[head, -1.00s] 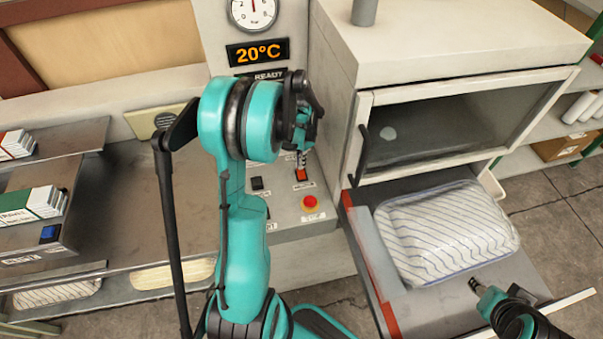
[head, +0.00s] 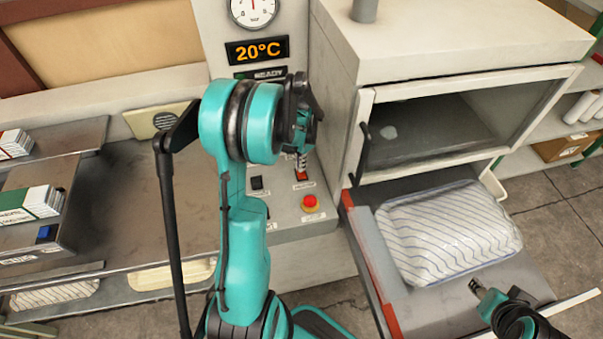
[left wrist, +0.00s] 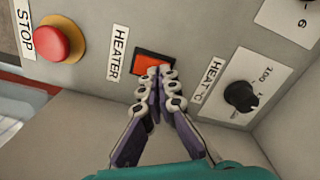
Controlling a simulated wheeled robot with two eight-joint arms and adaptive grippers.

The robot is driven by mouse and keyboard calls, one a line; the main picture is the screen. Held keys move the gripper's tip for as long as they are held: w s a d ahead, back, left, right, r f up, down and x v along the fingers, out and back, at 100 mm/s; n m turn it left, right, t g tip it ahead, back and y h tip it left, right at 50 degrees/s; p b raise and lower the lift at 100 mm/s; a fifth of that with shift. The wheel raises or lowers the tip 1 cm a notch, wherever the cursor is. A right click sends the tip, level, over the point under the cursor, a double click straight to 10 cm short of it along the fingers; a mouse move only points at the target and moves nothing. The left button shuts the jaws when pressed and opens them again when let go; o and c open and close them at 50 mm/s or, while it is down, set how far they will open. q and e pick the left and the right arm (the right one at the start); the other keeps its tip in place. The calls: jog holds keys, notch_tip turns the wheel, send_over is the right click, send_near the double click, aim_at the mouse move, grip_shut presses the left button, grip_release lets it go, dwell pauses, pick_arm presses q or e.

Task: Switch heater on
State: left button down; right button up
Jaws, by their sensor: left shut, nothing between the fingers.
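The heater switch is a red-orange rocker in a dark frame, labelled HEATER, in the left wrist view (left wrist: 150,61); in the head view a small part of it (head: 301,177) shows below my fingers. My left gripper (left wrist: 165,71) is shut and empty, its fingertips at the switch's lower right edge and overlapping it. Whether they press it I cannot tell. In the head view my left gripper (head: 302,158) is partly hidden by its own wrist. My right gripper (head: 475,288) is at the lower right, by the pillow bag; its fingers are too small to read.
A red stop button (head: 310,202) and a black switch (head: 257,183) sit near the heater switch. A heat dial (left wrist: 240,96) is right of it. The display (head: 257,51) reads 20°C. A striped pillow bag (head: 448,232) lies before the open chamber (head: 440,122).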

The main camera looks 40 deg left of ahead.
pick_arm(q)
jog(key=shift+f, duration=0.2)
jog(key=shift+r, duration=0.1)
jog(key=shift+r+p, duration=2.3)
jog(key=shift+r, duration=1.15)
jog(key=shift+f, duration=0.1)
